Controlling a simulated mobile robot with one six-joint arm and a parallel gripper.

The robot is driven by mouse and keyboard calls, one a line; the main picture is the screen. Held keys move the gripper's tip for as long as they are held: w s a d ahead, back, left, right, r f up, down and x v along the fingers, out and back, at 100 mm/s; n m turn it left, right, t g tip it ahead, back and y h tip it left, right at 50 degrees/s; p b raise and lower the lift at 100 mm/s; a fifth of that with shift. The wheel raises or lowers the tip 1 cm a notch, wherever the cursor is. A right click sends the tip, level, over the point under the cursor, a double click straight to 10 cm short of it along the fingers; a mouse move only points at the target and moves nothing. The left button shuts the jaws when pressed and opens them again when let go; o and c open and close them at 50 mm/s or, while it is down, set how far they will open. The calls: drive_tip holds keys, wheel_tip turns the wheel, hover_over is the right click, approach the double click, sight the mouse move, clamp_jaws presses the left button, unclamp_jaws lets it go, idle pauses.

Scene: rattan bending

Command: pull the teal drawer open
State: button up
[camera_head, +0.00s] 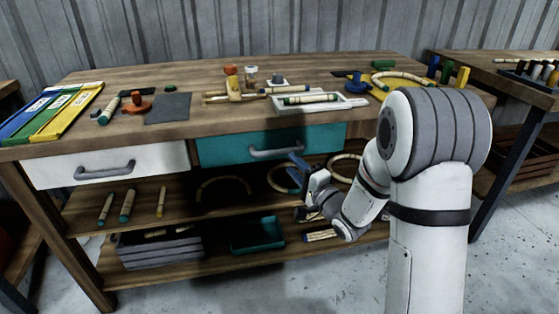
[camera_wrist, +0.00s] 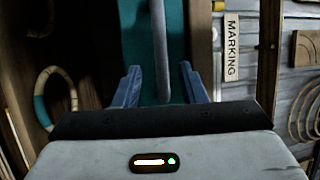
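The teal drawer (camera_head: 222,150) sits under the tabletop, right of a white drawer, and its front looks flush with the bench. Its grey bar handle (camera_head: 262,153) runs across the front. My gripper (camera_head: 296,172) is just in front of the handle's right end in the head view. In the wrist view, my gripper (camera_wrist: 160,84) has its two blue fingers apart. The handle (camera_wrist: 160,45) lies between them in the picture, with the teal front (camera_wrist: 134,45) behind. I see no finger pressed on the handle; the exact depth between them is hard to tell.
The white drawer (camera_head: 60,170) is at the left. Tools and rattan pieces lie on the tabletop (camera_head: 210,121). The floor before the bench is clear.

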sight(280, 152)
drive_tip(key=b+x, duration=0.1)
drive_tip(key=x, duration=0.6)
drive_tip(key=shift+a+r, duration=0.1)
drive_tip(key=shift+c, duration=0.4)
clamp_jaws()
